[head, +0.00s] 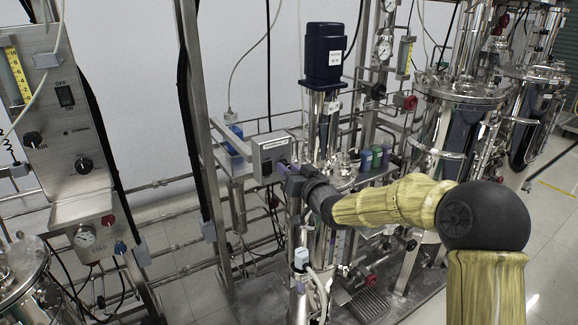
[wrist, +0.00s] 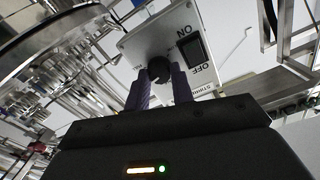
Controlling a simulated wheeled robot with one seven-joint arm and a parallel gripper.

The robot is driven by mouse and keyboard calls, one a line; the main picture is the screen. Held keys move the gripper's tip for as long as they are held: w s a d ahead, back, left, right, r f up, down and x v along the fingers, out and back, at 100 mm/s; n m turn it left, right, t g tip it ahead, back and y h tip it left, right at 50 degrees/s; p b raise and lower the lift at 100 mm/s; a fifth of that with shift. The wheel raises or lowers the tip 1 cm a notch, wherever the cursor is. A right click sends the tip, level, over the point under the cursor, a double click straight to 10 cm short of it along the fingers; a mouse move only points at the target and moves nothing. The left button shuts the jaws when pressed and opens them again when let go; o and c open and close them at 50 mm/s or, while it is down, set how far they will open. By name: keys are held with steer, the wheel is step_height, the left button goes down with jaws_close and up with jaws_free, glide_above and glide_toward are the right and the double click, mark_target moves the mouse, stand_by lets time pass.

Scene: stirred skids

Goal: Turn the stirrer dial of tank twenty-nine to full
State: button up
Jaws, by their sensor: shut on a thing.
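In the wrist view a light grey control box (wrist: 150,38) carries a black round dial (wrist: 159,68) and a black rocker switch (wrist: 194,50) marked ON and OFF. My gripper (wrist: 159,80) has its two purple fingers shut on the dial, one on each side. The dial's pointer mark and most of its scale are hidden or too small to read. In the head view the same box (head: 268,150) stands beside the blue stirrer motor (head: 325,58), with my gripper (head: 283,166) at its face. A label on the motor is too small to read.
Another panel (head: 62,120) with a switch and black knobs stands at the left. Steel tanks (head: 460,100) and a red valve handle (head: 410,103) stand at the right. Coloured-lidded bottles (head: 372,158) sit close behind my arm. Pipes and hoses crowd the skid.

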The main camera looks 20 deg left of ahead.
steer(key=shift+f+m+p, duration=0.2)
steer(key=shift+m+p, duration=1)
steer(key=shift+m, duration=3.2)
steer(key=o, duration=0.7)
steer(key=shift+s+d+r, duration=0.1)
steer(key=v, duration=1.7)
steer(key=shift+d, duration=0.15)
